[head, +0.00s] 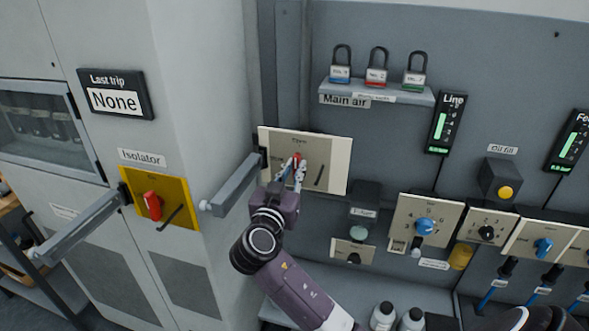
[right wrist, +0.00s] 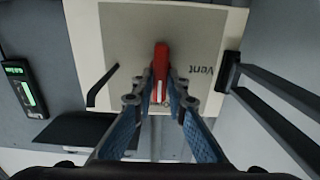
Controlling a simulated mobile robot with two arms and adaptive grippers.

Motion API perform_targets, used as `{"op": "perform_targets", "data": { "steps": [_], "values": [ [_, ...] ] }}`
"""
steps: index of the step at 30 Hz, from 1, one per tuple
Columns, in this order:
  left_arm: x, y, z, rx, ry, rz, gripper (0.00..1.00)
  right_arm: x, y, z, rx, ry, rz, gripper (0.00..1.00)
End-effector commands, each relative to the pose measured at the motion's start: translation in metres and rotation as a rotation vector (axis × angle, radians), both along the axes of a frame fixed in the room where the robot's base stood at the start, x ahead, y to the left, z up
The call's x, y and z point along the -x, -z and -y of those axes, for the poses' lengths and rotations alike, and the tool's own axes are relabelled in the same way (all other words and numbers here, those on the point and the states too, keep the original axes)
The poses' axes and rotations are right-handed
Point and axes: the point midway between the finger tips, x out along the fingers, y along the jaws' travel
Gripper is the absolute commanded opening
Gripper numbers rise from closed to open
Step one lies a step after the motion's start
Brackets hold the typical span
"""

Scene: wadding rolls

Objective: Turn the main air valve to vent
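The main air valve is a red handle (right wrist: 160,62) on a cream plate (head: 330,166), below the "Main air" label (head: 345,100). In the right wrist view the handle lies along the picture's vertical, with the word "Vent" (right wrist: 204,70) printed sideways to its right. My right gripper (head: 297,165) is at the plate in the head view and covers part of the handle. In the right wrist view its two fingertips (right wrist: 161,80) lie close against both sides of the handle, and it appears shut on it. My left gripper is not in view.
A grey bar (head: 232,188) sticks out just left of the plate. A yellow isolator plate (head: 162,205) with a red knob and another bar is further left. A shelf (head: 376,92) with padlocks is above. Other knob panels (head: 424,226) are to the right.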

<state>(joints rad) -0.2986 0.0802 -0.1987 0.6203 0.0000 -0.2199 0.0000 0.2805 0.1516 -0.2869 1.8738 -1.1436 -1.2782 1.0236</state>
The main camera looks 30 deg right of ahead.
Motion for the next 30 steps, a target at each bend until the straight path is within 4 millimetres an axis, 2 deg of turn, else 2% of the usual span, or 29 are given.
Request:
{"op": "perform_targets", "data": {
  "steps": [14, 30],
  "values": [
    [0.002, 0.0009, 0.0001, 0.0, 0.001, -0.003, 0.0, 0.0001, 0.001, -0.0007, 0.03, 0.0, -0.039, 0.0],
    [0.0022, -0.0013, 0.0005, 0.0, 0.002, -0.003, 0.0, -0.0022, 0.0013, -0.0023, 0.31, 0.001, -0.367, 0.0]
  ]
}}
